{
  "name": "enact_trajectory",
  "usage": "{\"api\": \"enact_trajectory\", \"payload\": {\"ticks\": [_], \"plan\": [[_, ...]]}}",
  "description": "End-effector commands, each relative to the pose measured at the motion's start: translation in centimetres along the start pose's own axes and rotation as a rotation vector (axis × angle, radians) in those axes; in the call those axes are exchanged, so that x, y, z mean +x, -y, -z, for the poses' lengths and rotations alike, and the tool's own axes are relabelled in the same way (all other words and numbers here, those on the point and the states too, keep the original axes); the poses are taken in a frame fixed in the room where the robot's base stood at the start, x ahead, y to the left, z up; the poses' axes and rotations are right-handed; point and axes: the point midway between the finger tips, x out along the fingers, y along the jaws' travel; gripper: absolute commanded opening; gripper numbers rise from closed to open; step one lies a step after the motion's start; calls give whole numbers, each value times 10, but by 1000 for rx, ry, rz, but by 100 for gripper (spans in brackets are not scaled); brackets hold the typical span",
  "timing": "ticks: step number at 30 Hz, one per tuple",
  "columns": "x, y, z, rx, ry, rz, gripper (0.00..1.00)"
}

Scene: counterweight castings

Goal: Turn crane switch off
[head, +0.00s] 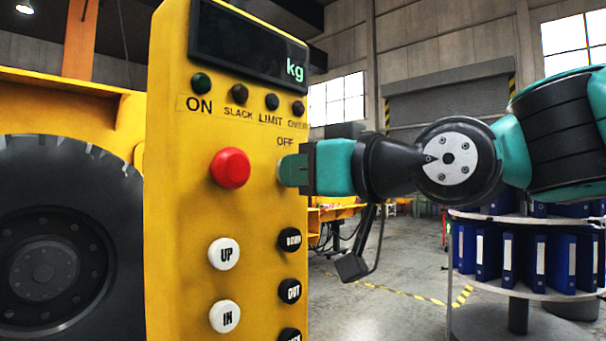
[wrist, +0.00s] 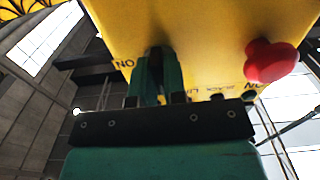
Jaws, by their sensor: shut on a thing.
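The yellow crane control panel (head: 180,220) stands upright at the left centre of the head view and fills the top of the wrist view (wrist: 200,35). My gripper (head: 293,170) reaches in from the right and meets the panel's face just below the printed OFF label (head: 285,142). In the wrist view my gripper (wrist: 157,70) has its green fingers close together against the panel, shut on the crane switch. The fingers hide most of the switch, so I cannot tell which way it points. An ON label (wrist: 123,64) shows beside the fingers in the wrist view.
A red mushroom button (head: 230,168) sticks out left of my gripper. White and black push buttons, such as UP (head: 224,254), lie below. The dark display (head: 250,42) reads only "kg". A rack of blue binders (head: 530,260) stands at right.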

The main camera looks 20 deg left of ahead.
Motion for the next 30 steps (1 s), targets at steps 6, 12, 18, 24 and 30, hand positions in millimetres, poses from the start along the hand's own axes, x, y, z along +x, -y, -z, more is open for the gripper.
{"api": "enact_trajectory", "payload": {"ticks": [6, 12, 18, 24, 30], "plan": [[0, 1, -1, -2, 4, 2, 0], [0, 0, -1, -1, 2, 1, 37], [0, 0, 0, -1, 1, 0, 37], [-2, 0, 0, -1, 0, 0, 37], [-28, -1, -1, -1, -1, -3, 37]]}}
